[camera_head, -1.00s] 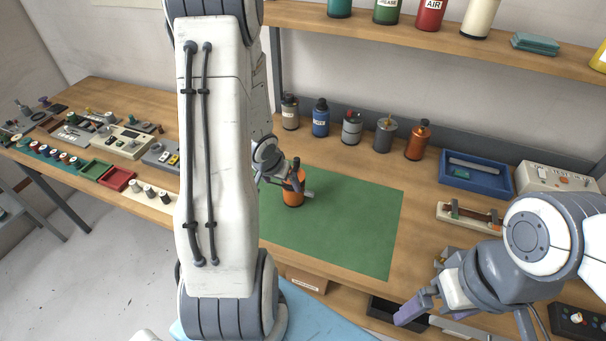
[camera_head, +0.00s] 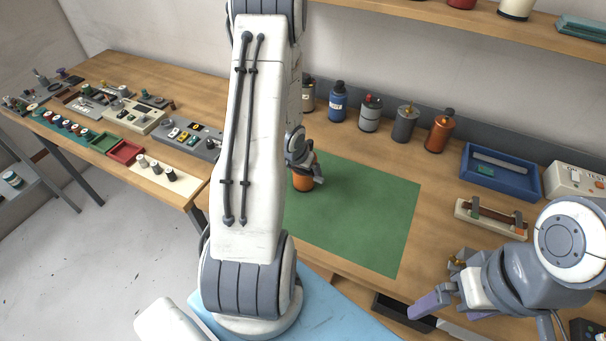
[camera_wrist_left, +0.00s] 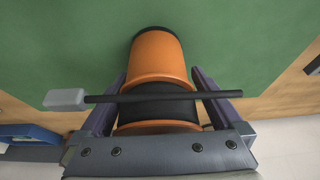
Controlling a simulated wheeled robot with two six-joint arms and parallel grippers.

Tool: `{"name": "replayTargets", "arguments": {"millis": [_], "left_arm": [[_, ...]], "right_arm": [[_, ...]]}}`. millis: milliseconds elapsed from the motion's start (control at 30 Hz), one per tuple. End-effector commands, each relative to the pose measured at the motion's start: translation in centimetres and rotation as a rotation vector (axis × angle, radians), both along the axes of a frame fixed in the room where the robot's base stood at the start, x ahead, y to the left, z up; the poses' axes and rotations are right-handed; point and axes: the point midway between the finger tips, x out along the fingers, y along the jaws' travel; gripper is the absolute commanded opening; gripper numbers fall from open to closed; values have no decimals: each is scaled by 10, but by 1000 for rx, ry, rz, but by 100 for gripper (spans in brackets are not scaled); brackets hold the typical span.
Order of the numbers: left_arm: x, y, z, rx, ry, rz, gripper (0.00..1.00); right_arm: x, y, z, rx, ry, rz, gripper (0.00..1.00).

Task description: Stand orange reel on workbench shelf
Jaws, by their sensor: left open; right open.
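The orange reel (camera_head: 303,183), with a dark band in its middle, is on the green mat (camera_head: 360,220). My left gripper (camera_head: 303,160) is at it and hides its upper part in the head view. In the left wrist view the reel (camera_wrist_left: 158,58) lies between the two fingers of my left gripper (camera_wrist_left: 158,75). The jaws are open; I cannot tell whether they touch it. A dark rod (camera_wrist_left: 165,97) with a grey end crosses in front of the reel. My right gripper (camera_head: 441,284) is open and empty at the bench's front edge. The workbench shelf (camera_head: 470,30) runs along the wall above.
Several bottles, including an orange one (camera_head: 439,130), stand along the back of the bench. Small parts and boxes fill the left bench (camera_head: 110,125). Much of the mat is clear.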

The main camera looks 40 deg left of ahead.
Motion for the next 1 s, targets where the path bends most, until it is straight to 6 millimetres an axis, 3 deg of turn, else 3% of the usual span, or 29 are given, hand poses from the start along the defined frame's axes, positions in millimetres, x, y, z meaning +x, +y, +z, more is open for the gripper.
{"name": "replayTargets", "arguments": {"millis": [267,367,500,567,833,1000], "left_arm": [[3,-1,-4,2,-2,-3,100],[3,-1,-4,1,-1,-4,69],[3,-1,-4,1,-1,-4,16],[4,-1,-3,2,-3,-4,0],[4,-1,0,2,-4,-5,0],[4,-1,16,2,-4,-4,0]], "right_arm": [[0,0,0,0,0,0,100],[0,0,0,0,0,0,100],[0,0,0,0,0,0,100],[0,0,0,0,0,0,100],[0,0,1,0,0,0,100],[0,0,7,0,0,0,100]]}}
